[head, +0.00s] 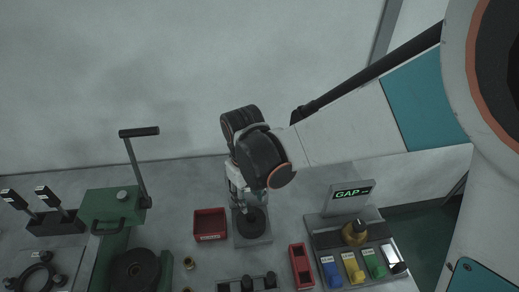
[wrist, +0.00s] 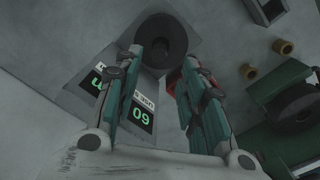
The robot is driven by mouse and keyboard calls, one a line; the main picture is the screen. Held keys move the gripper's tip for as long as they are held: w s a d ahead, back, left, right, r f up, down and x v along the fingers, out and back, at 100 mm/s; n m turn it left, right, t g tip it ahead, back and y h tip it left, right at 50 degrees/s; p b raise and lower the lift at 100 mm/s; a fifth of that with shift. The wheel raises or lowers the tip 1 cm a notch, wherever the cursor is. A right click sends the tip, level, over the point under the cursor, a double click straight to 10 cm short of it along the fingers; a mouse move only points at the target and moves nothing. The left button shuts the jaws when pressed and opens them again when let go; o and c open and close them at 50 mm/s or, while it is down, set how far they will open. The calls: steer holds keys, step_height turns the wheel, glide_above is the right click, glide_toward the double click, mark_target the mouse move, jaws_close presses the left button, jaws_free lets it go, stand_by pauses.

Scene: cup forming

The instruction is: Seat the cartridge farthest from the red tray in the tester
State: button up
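My gripper (head: 243,205) points down over a grey base with a round black part (head: 253,224). I cannot tell for sure that this is the tester. In the wrist view the two fingers (wrist: 163,55) stand apart, with the round black part (wrist: 160,30) just beyond their tips. No object shows clearly between them. The red tray (head: 210,237) is left of the base in the head view. Small dark cylinders (head: 247,284), possibly the cartridges, stand in a row at the bottom edge, partly cut off. Lit green digits (wrist: 140,115) show between the fingers.
A second red bin (head: 301,265) stands right of the cylinders. A panel with a GAP display (head: 350,194), a yellow knob (head: 354,233) and coloured buttons is at the right. A green lever press (head: 112,208) stands at the left. Small brass pieces (head: 189,263) lie near it.

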step_height(320, 180, up, 5)
steer(key=p, duration=0.2)
steer(key=shift+s+p, duration=0.15)
steer(key=shift+p, duration=0.15)
